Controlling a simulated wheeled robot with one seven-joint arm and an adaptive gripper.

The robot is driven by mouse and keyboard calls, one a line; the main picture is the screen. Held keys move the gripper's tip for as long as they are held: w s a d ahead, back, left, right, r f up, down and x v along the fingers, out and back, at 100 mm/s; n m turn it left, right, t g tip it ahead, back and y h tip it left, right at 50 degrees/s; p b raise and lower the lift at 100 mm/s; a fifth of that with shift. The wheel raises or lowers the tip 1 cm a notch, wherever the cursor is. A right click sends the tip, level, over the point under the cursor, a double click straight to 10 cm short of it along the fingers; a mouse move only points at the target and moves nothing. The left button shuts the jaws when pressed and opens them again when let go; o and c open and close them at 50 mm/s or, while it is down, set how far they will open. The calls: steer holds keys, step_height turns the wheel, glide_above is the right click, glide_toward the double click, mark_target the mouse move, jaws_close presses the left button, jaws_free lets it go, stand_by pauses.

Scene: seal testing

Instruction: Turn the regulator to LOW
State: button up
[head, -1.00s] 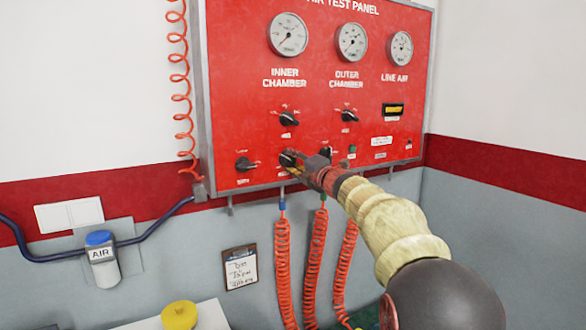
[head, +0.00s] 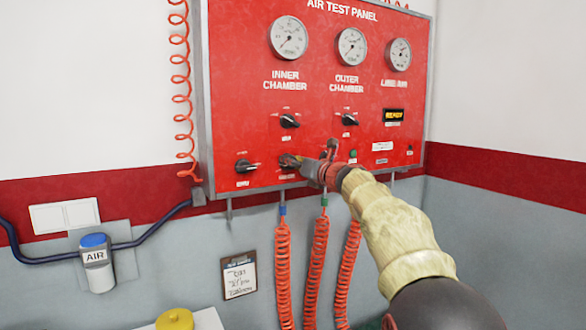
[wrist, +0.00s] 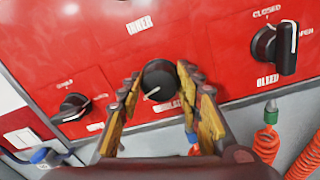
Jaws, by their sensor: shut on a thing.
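The regulator knob (wrist: 158,78) is a round black dial low on the red air test panel. Its white pointer line aims to the lower left in the wrist view. The label below it is partly covered and I cannot read it fully. My gripper (wrist: 160,88) has a yellow-padded finger on each side of the knob and is shut on it. In the head view, my gripper (head: 296,162) reaches the bottom row of the panel and hides most of the knob.
A black bleed knob (wrist: 278,46) sits to the right, and another black knob (wrist: 72,106) to the left. Two selector knobs (head: 289,121) (head: 349,119) are above, under the gauges (head: 288,36). Coiled red hoses (head: 283,270) hang below the panel (head: 240,100).

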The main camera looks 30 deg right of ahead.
steer(key=n+b, duration=0.1)
steer(key=n, duration=0.1)
steer(key=n+b, duration=0.1)
steer(key=n, duration=0.2)
steer(key=shift+a+f+n, duration=0.15)
steer(key=shift+n, duration=0.15)
stand_by(0.5)
steer(key=o, duration=1.2)
steer(key=shift+c, duration=0.2)
steer(key=s, duration=1.2)
steer(key=shift+d+r, duration=0.2)
steer(key=shift+d, duration=0.25)
